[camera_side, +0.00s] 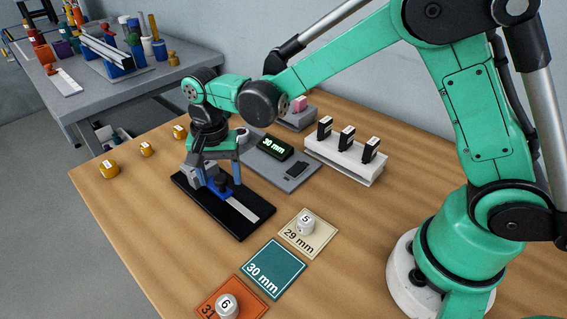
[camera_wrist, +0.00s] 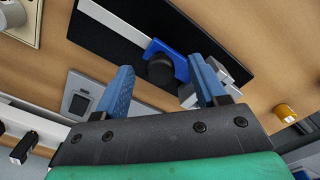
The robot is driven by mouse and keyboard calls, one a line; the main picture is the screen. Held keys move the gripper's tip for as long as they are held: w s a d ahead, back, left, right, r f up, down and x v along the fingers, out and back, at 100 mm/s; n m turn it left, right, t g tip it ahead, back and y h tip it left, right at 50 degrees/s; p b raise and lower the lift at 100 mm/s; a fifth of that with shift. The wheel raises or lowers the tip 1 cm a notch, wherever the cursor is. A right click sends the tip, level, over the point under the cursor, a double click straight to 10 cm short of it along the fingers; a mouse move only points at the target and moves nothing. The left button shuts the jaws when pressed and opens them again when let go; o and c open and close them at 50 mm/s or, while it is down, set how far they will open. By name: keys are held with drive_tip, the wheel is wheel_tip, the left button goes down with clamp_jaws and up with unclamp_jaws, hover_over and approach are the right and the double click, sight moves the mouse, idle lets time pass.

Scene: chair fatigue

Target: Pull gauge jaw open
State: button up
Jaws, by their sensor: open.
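The gauge has a black base (camera_side: 232,226) with a silver rail (camera_side: 244,204) along it. Its blue sliding jaw (camera_side: 218,192) with a black knob shows more clearly in the wrist view (camera_wrist: 185,45). A grey block, likely the fixed jaw (camera_wrist: 232,72), is close beside the blue jaw. My gripper (camera_side: 214,175) is over the gauge, pointing down. In the wrist view my gripper (camera_wrist: 162,88) has its two blue fingers apart, with the black knob (camera_wrist: 161,71) visible between them. I cannot tell whether a finger touches the jaw or knob.
A display reading 30 mm (camera_side: 274,147) stands behind the gauge. A white rack (camera_side: 340,160) holds black blocks. In front are a 29 mm mat (camera_side: 322,232) bearing piece 5, an empty 30 mm mat (camera_side: 275,268) and an orange mat (camera_side: 249,299) bearing piece 6. Gold pieces (camera_side: 109,169) stand left.

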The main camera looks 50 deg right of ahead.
clamp_jaws()
idle(1.3)
